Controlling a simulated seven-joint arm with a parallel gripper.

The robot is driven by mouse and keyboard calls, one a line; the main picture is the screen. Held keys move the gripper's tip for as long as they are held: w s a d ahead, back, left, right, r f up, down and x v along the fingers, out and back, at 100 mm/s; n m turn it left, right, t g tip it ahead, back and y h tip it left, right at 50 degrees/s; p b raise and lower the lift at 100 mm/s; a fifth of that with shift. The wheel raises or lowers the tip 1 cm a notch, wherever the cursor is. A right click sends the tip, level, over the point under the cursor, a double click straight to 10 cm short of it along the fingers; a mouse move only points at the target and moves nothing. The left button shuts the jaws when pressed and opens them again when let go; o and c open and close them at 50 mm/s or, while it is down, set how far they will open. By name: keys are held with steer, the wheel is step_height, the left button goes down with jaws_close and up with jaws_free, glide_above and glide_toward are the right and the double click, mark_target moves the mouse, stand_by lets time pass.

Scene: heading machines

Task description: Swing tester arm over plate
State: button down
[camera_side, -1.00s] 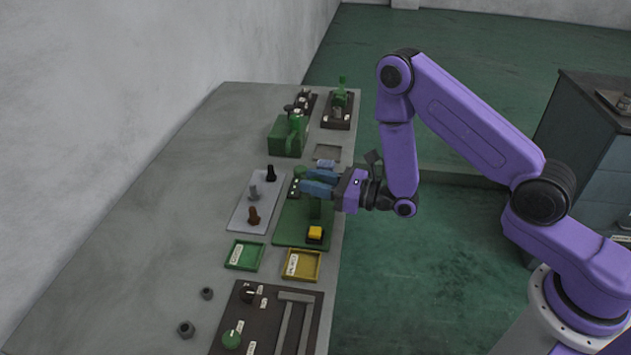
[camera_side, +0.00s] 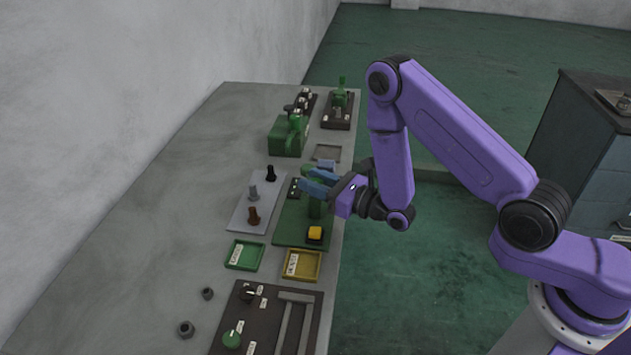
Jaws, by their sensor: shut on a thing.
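A small green part shows just past the fingertips. A dark block with pale dots (camera_side: 294,187) is at the left of the base. I cannot tell which surface is the plate under the arm.
A green tray (camera_side: 244,255) and a yellow tray (camera_side: 302,265) lie in front. A green machine (camera_side: 287,137) stands behind. The table's left side is mostly clear.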

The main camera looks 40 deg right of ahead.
steer(key=shift+r, duration=0.25)
steer(key=c, duration=0.9)
jaws_free()
steer(key=shift+o, duration=0.2)
steer(key=shift+f, duration=0.1)
steer(key=shift+s+d+f, duration=0.1)
steer(key=shift+s+d, duration=0.15)
steer(key=shift+s, duration=0.25)
step_height(320, 180, up, 7)
steer(key=s, duration=0.1)
steer(key=shift+s+d, duration=0.3)
steer(key=shift+s, duration=0.05)
steer(key=shift+c, duration=0.4)
